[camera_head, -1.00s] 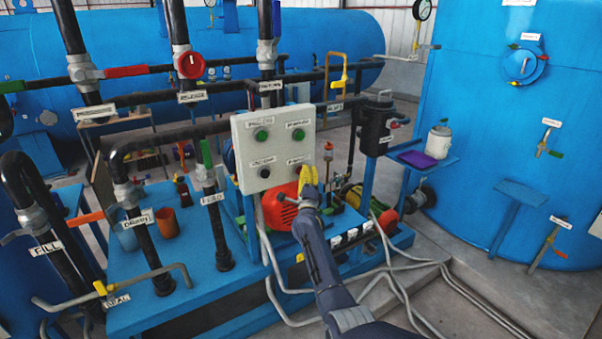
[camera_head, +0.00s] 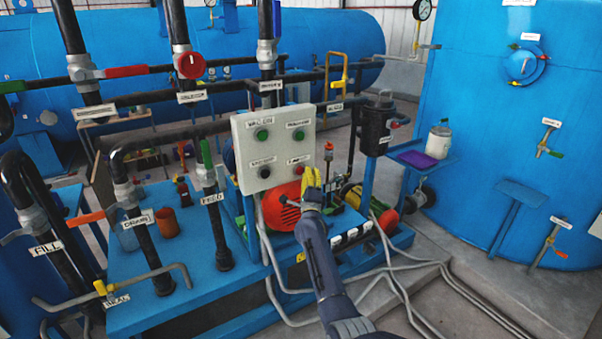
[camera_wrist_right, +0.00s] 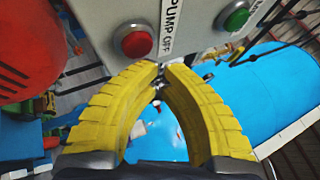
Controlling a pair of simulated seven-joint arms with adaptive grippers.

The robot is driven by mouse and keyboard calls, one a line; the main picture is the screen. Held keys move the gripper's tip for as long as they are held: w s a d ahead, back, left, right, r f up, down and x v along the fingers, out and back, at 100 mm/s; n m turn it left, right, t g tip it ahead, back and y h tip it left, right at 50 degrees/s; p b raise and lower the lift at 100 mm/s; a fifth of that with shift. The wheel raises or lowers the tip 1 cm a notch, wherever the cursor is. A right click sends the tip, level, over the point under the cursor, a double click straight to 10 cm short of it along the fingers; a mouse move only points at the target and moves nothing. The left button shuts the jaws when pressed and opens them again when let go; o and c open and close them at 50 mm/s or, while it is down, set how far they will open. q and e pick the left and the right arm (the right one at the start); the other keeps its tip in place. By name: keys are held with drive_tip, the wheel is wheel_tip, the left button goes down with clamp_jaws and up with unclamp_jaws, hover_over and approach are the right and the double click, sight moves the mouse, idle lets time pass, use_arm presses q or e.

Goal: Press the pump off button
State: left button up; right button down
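The grey-white control box (camera_head: 275,150) stands in the middle of the head view, with two green buttons above and a dark and a red button below. The red pump off button (camera_wrist_right: 135,41) shows clearly in the right wrist view, beside the "PUMP OFF" label (camera_wrist_right: 172,32). In the head view the pump off button (camera_head: 298,169) sits at the box's lower right. My right gripper (camera_wrist_right: 160,70) has yellow fingers whose tips meet, holding nothing. It is just below and beside the button, apart from it. In the head view the right gripper (camera_head: 311,172) is at the box's lower right corner. My left gripper is out of view.
A red motor (camera_head: 281,207) sits right below the box. A black canister (camera_head: 375,128) stands to the right, near a small shelf (camera_head: 414,157) with a jar. Pipes with valves (camera_head: 210,180) stand to the left. Cables lie on the floor.

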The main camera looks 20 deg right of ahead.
drive_tip(key=shift+s+d, duration=0.2)
drive_tip(key=shift+s, duration=1.05)
drive_tip(key=shift+s+d, duration=0.15)
drive_tip(key=shift+s, duration=1.1)
